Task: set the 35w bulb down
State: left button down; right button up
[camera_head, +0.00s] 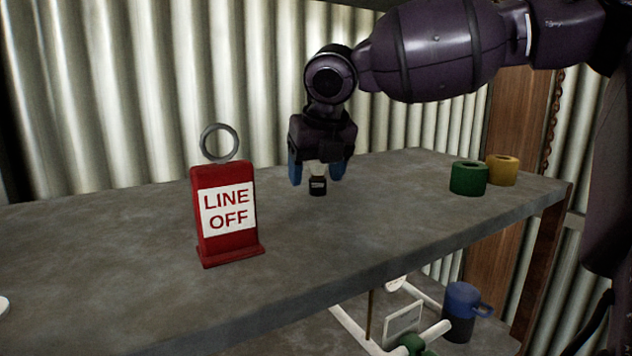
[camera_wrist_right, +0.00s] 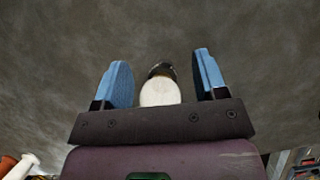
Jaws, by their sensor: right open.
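The 35w bulb (camera_head: 318,184) is a small piece with a pale upper part and a dark lower end, on the grey shelf top near the back. My right gripper (camera_head: 319,178) is directly above it, pointing down, with its blue fingers open on either side of the bulb. In the right wrist view the bulb (camera_wrist_right: 160,90) shows as a pale round end between the open fingers of my right gripper (camera_wrist_right: 163,82), with a gap on each side. My left gripper is not in view.
A red "LINE OFF" sign (camera_head: 228,214) with a ring on top stands left of the bulb. A green roll (camera_head: 468,179) and a yellow roll (camera_head: 502,170) stand at the shelf's right end. A blue-topped mug (camera_head: 461,311) is below. The shelf (camera_head: 350,240) is clear around the bulb.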

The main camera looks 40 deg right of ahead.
jog(key=shift+c, duration=0.5)
jog(key=c, duration=0.9)
jog(key=shift+r, duration=0.1)
notch_tip(320, 180, up, 10)
jog(key=shift+f, duration=0.1)
